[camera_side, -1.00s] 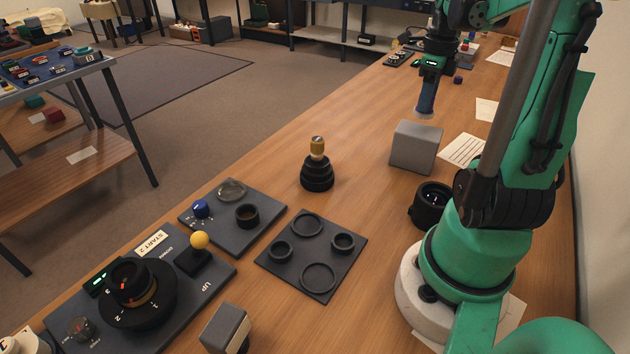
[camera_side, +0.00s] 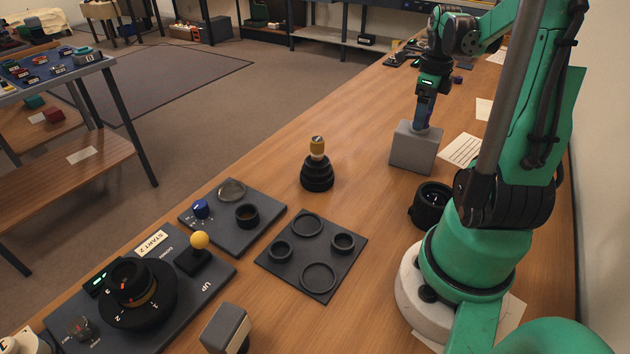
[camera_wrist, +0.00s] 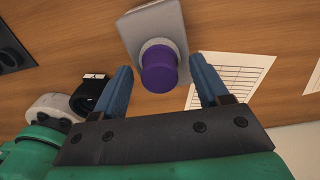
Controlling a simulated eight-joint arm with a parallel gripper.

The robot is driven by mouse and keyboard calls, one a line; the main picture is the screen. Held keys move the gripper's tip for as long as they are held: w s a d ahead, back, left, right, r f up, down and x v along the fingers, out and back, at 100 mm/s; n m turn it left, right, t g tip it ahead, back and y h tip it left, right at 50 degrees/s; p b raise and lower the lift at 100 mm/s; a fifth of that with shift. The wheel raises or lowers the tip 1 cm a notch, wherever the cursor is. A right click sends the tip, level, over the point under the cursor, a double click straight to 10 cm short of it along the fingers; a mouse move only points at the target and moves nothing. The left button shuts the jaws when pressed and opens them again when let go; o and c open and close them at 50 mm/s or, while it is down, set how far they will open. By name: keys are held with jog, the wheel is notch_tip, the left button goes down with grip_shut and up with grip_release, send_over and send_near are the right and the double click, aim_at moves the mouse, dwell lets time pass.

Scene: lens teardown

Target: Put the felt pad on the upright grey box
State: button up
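The grey box (camera_side: 413,151) stands upright on the wooden bench, and its top shows in the wrist view (camera_wrist: 140,22). The felt pad, a pale round disc with a purple knob (camera_wrist: 159,70), sits on top of the box in the wrist view. In the side view its knob (camera_side: 424,127) is partly hidden by my fingers. My gripper (camera_side: 421,123) is just above the box, pointing down. In the wrist view its two blue fingers (camera_wrist: 161,86) are spread on either side of the knob, with a gap on both sides.
A black ring-shaped part (camera_side: 432,203) and a printed sheet (camera_side: 462,150) lie near the box. A black stepped stand with a yellow top (camera_side: 317,173) is to its left. Dark trays (camera_side: 313,250) and a control panel (camera_side: 195,285) fill the near left bench.

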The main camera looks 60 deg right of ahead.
notch_tip(320, 180, up, 12)
jog(key=w+a+f+n+t+h, duration=0.2)
jog(key=w+a+f+n, duration=0.1)
jog(key=w+a+n, duration=0.9)
jog(key=a+f+n+t+y, duration=0.1)
jog(key=a+f+n+t, duration=0.1)
jog(key=a+n, duration=0.5)
jog(key=a+f+n+t+y, duration=0.1)
jog(key=a+f+n+t, duration=0.2)
jog(key=a+n, duration=0.5)
jog(key=n, duration=0.9)
jog(key=shift+s, duration=0.4)
